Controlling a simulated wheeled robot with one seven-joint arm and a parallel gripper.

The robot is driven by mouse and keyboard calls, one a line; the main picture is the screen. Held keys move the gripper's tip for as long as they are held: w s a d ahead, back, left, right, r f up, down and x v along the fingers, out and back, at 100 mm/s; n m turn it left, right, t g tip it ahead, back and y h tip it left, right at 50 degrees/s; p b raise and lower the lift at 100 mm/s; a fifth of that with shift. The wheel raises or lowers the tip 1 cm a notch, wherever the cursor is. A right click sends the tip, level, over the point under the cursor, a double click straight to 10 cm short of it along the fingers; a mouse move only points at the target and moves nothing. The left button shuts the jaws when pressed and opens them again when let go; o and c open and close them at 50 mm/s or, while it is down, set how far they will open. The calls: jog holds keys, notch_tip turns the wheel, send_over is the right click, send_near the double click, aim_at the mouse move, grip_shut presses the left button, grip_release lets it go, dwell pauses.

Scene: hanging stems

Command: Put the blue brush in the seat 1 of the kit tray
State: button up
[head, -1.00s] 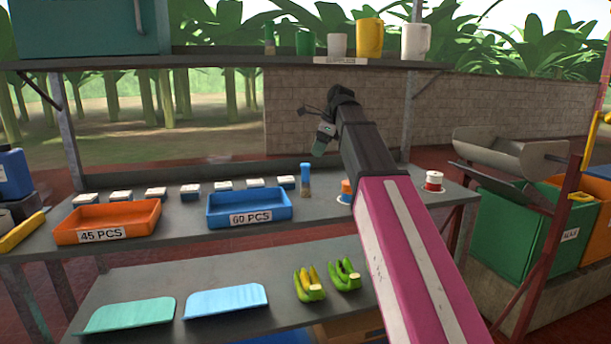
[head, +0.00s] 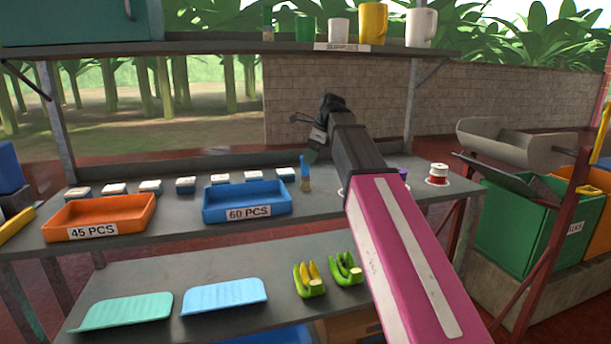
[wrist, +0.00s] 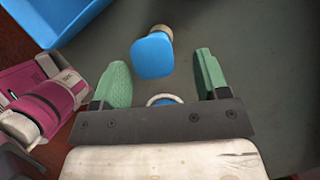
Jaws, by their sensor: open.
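The blue brush (head: 305,173) stands upright on the upper bench, right of the blue 60 PCS bin, its blue handle up and tan end down. In the wrist view the brush (wrist: 153,55) is seen from above, just ahead of the green fingertips and roughly between their lines. My gripper (head: 312,150) is above and just behind the brush in the head view. In the wrist view my gripper (wrist: 160,70) is open, with nothing held. I cannot make out a kit tray with numbered seats in these views.
The blue bin (head: 247,202) and orange bin (head: 98,217) stand left of the brush, with several small white-topped boxes behind. A red spool (head: 438,175) is at right. A shelf with cups (head: 373,24) overhangs behind. Lower shelf holds two shallow trays (head: 225,295) and bananas.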

aim_at(305, 164)
jog(key=x, duration=0.4)
jog(key=shift+s+a, duration=0.1)
jog(key=shift+s, duration=0.05)
jog(key=c, duration=1.1)
jog(key=shift+r, duration=0.1)
